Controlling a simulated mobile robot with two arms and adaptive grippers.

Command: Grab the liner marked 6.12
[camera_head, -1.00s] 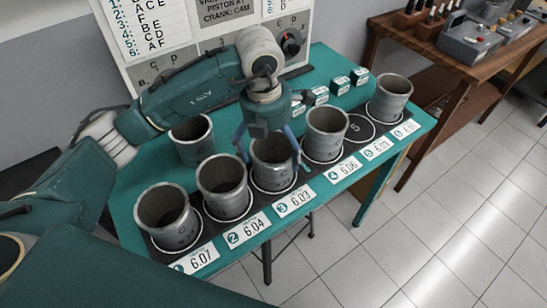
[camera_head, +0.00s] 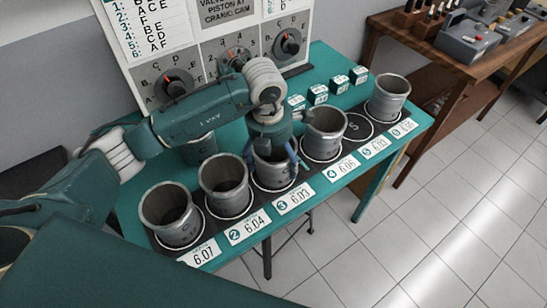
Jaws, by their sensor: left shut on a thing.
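My left gripper (camera_head: 271,160) points down at the liner in place 3 and is shut on that grey metal liner (camera_head: 270,180), which stands on the dark strip behind the card reading 6.03. Other liners stand in the row: one behind the 6.07 card (camera_head: 170,225), one behind the 6.04 card (camera_head: 226,197), one behind the 6.06 card (camera_head: 325,142), and one at the far right end (camera_head: 388,105). Another liner (camera_head: 200,148) stands behind the row, partly hidden by my left arm. I cannot read a 6.12 mark on any liner or card. My right gripper is out of view.
Place 5 (camera_head: 357,125) is an empty ring on the strip. A wooden bench (camera_head: 440,55) stands at the right.

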